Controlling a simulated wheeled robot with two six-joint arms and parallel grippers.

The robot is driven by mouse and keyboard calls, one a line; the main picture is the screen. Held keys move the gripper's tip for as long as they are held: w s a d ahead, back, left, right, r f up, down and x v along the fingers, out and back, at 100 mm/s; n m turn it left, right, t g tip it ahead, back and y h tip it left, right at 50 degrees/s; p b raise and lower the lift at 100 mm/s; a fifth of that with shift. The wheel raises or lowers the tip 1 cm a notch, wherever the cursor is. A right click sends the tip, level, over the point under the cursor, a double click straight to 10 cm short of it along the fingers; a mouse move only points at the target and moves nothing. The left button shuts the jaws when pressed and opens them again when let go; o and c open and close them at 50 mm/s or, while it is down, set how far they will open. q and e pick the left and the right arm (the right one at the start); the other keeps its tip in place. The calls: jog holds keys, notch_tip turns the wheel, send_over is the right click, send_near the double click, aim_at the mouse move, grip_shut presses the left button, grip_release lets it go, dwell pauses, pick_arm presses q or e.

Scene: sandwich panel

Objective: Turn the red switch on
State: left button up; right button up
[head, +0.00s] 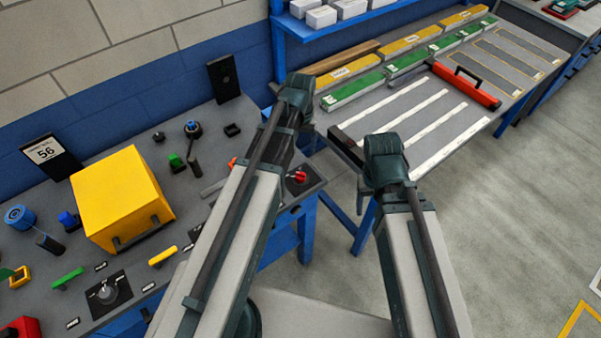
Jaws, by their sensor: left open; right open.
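The red switch (300,177) is a red knob on a dark square plate near the right end of the grey workbench. My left gripper (303,108) is at the dark end of the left arm, above and beyond the switch in the picture. It is open and appears empty. The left arm crosses close to the left of the switch and hides part of the bench. My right gripper (375,168) is right of the switch, apart from it, over the gap towards the second table. It is open and appears empty. The fingertips of both are hard to make out.
A yellow box (122,200) stands on the left of the bench. A grey knob on a dark plate (108,291), a green handle (67,278) and a yellow handle (162,257) lie nearer. Open floor (500,220) is at right.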

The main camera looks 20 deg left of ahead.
aim_at(300, 173)
pick_arm(q)
notch_tip(300, 173, down, 14)
jog(key=b, duration=1.3)
jog(key=shift+r, duration=0.15)
jog(key=shift+r, duration=0.1)
grip_shut()
